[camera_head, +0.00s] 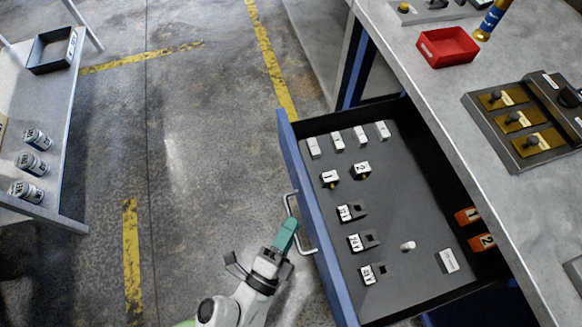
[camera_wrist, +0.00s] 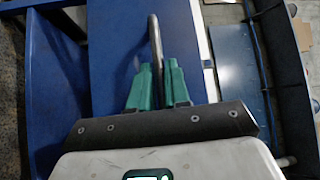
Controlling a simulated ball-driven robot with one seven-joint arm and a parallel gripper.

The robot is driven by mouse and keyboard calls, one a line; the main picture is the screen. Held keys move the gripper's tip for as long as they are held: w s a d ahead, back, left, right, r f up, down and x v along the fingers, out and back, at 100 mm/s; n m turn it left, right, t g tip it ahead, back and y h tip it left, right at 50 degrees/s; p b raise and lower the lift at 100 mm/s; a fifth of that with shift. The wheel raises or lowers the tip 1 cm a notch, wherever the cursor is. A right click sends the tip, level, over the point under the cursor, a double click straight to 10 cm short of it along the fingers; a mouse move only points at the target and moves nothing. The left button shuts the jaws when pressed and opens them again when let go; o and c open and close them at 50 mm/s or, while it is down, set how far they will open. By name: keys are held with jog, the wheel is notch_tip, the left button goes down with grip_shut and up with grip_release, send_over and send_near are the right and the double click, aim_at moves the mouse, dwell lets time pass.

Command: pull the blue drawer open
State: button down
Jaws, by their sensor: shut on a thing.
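The blue drawer (camera_head: 325,237) stands out from under the grey workbench at the right of the head view, with its dark inside showing. Its blue front also shows in the wrist view (camera_wrist: 112,50). A metal bar handle (camera_head: 290,205) is on the front; it also shows in the wrist view (camera_wrist: 154,35). My gripper (camera_head: 285,236) is at the handle, in front of the drawer. In the wrist view, the green fingers of my gripper (camera_wrist: 158,78) are closed around the bar.
The drawer holds several small labelled blocks and two orange tags (camera_head: 474,228). A red tray (camera_head: 447,46) and a switch panel (camera_head: 528,112) are on the workbench (camera_head: 415,75). A table (camera_head: 62,115) with several cans stands at the left. The floor between is clear.

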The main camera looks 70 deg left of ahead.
jog(key=c, duration=1.2)
grip_release()
jog(key=shift+o, duration=0.2)
jog(key=b+v, duration=0.2)
jog(key=v, duration=0.8)
jog(key=shift+s+d, duration=0.25)
jog(key=shift+d, duration=0.05)
jog(key=shift+f, duration=0.1)
